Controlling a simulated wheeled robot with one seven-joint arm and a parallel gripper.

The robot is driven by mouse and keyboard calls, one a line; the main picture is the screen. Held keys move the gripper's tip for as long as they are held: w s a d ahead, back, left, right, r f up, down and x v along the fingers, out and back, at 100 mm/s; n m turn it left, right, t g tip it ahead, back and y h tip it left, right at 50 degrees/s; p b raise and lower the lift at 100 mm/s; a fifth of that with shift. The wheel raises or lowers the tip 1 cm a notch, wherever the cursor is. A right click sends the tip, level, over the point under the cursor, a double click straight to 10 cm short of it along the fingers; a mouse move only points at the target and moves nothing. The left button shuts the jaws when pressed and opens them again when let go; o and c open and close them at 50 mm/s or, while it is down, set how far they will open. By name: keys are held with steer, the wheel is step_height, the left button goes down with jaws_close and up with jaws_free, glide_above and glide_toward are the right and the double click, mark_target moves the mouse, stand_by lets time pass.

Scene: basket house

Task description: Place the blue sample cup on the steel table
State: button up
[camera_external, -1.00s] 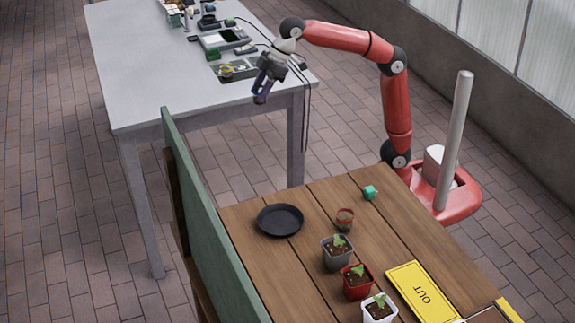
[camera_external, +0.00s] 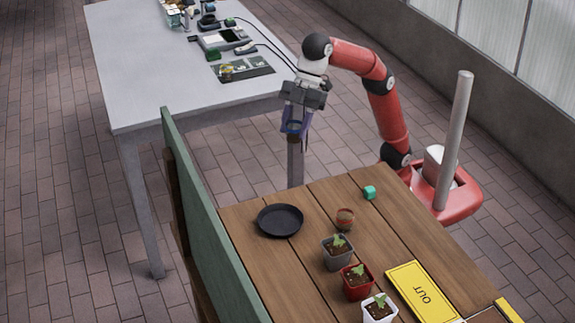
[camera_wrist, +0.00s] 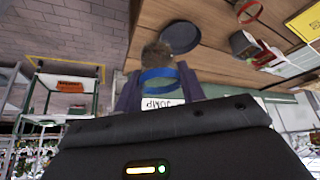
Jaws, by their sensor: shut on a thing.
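My gripper (camera_external: 294,133) is shut on the blue sample cup (camera_external: 293,127), a small cup with a blue band. It hangs between the two tables, beyond the far edge of the wooden table. In the wrist view the cup (camera_wrist: 157,80) sits between the fingers, with brownish contents and a white label partly readable. The fingers hide part of it. The steel table (camera_external: 150,90) stands at the back left, with its right front corner just left of my gripper in the picture.
Instruments and a dark mat (camera_external: 245,68) occupy the steel table's far right side; its near left is bare. A green board (camera_external: 200,210) borders the wooden table (camera_external: 340,190). On it are a black plate (camera_external: 280,220), a teal cube (camera_external: 369,192) and several pots.

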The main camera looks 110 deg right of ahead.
steer(key=s+a+n+g+y, duration=0.1)
steer(key=s+a+n, duration=0.2)
steer(key=s+a, duration=0.55)
steer(key=s+a+n+g+y, duration=0.1)
steer(key=s+a+n+g, duration=0.15)
steer(key=s+a, duration=0.65)
steer(key=s+a+n, duration=0.3)
steer(key=s+a, duration=0.1)
steer(key=a, duration=0.9)
steer(key=shift+w+d+f, duration=0.15)
steer(key=shift+w+f, duration=0.05)
steer(key=shift+f, duration=1.25)
steer(key=shift+w+d+f, duration=0.1)
steer(key=shift+w+f, duration=0.05)
steer(key=shift+f, duration=1.3)
step_height(320, 180, down, 5)
steer(key=shift+f+b, duration=0.1)
steer(key=shift+b, duration=1.05)
steer(key=shift+f+b, duration=0.3)
steer(key=shift+f, duration=1.9)
steer(key=shift+f, duration=0.2)
steer(key=o, duration=0.9)
